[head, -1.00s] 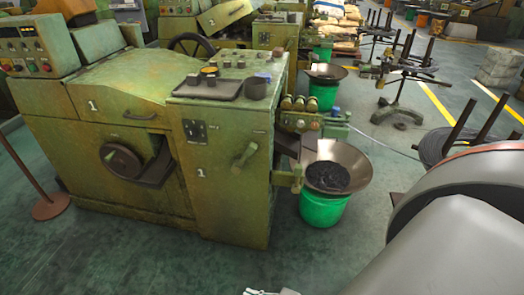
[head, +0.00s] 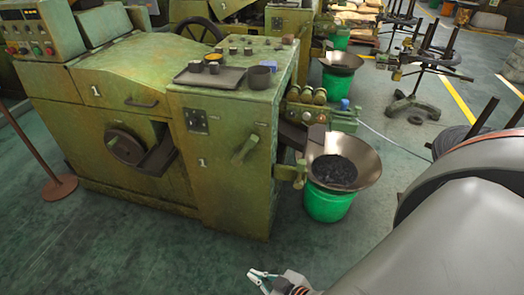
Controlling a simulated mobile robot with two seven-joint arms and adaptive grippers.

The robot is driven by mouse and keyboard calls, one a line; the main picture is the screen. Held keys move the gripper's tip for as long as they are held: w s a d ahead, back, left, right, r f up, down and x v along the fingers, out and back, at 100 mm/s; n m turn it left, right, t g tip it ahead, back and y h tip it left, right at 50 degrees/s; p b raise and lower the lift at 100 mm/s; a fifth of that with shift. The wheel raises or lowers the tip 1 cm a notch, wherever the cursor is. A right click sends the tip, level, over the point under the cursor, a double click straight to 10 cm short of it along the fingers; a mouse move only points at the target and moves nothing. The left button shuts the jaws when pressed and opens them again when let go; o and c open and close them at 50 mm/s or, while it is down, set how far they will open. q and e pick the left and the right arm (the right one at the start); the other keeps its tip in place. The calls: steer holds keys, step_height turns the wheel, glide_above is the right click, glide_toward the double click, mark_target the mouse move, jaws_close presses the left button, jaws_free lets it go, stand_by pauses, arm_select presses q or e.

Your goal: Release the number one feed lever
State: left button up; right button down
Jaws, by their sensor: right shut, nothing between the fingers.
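The number one machine (head: 225,205) is a worn green cabinet with a "1" on its front. Its feed lever (head: 245,147) is a short green handle on the right front panel, tilted with its upper end to the right. My right gripper (head: 258,275) shows at the bottom edge, low in front of the machine and well apart from the lever. It is shut and empty. My right arm fills the lower right. My left gripper is not in view.
A green bucket (head: 328,204) under a metal funnel (head: 345,162) of dark parts stands right of the machine. A post on a round base (head: 60,187) stands at left. A wire stand (head: 415,105) is behind. The floor in front is clear.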

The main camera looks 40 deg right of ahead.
mark_target(246, 148)
steer(key=w+d+r+m+t+b, duration=0.2)
steer(key=w+d+m+t+b, duration=0.4)
steer(key=w+m, duration=0.55)
steer(key=w+d+r+m+t+h+b, duration=0.2)
steer(key=w+d+r+m+h, duration=0.15)
steer(key=d+m, duration=0.5)
steer(key=w+d+r+m+t+h+b, duration=0.25)
steer(key=w+d+m, duration=0.25)
steer(key=d+m, duration=0.4)
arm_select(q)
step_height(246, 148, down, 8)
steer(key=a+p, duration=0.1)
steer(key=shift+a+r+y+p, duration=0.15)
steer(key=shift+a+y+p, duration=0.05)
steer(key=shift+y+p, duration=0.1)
arm_select(e)
steer(key=a+r+x, duration=0.1)
steer(key=r+x, duration=0.1)
steer(key=x, duration=1.1)
steer(key=shift+s+r+n, duration=0.15)
steer(key=shift+s+n, duration=0.05)
steer(key=shift+n, duration=0.2)
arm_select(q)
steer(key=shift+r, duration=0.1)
arm_select(e)
steer(key=shift+a+t, duration=0.1)
steer(key=shift+t, duration=0.15)
